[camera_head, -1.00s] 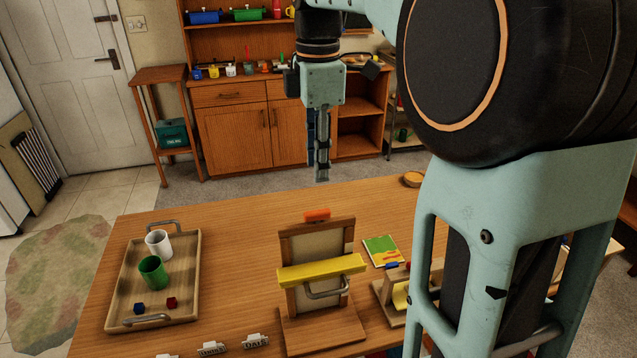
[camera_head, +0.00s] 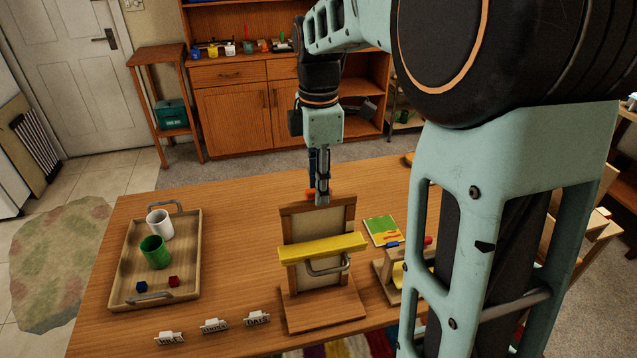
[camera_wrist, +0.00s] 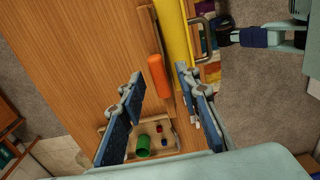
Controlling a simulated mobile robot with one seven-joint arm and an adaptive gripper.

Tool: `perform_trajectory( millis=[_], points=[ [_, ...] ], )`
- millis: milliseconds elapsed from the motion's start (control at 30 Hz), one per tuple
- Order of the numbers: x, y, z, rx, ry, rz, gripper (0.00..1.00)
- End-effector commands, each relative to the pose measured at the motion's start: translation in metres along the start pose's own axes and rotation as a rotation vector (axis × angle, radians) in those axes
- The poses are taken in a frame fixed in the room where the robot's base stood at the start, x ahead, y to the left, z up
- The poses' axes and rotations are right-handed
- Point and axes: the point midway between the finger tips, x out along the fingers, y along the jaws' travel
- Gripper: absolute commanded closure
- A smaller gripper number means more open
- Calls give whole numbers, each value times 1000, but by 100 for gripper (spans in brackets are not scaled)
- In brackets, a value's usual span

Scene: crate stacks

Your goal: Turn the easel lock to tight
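The wooden easel (camera_head: 325,308) stands upright on the table, with a yellow bar (camera_head: 320,248) and a grey handle across its front. Its orange lock (camera_head: 309,194) sits at the top and is partly hidden by my gripper (camera_head: 321,197) in the head view. In the wrist view the orange lock (camera_wrist: 158,76) shows between and beyond the two blue finger pads. My gripper (camera_wrist: 160,76) is open, points down and is empty. I cannot tell whether a finger touches the lock.
A tray (camera_head: 192,262) with a white cup, a green cup and two small cubes is at the left. A colourful picture card (camera_head: 382,230) is right of the easel. The table between tray and easel is clear.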

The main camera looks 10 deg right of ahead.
Motion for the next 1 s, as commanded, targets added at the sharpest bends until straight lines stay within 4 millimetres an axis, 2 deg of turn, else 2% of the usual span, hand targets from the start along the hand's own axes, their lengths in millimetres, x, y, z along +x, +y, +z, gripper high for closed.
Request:
perform_trajectory(
  millis=[67, 367, 767, 1000],
  points=[
    [0, 0, 0, 0, 0, 0, 70],
    [0, 0, 0, 0, 0, 0, 100],
    [-1, 0, 0, 42, 0, -1, 100],
    [-1, 0, 0, 185, 0, -1, 100]
  ],
)
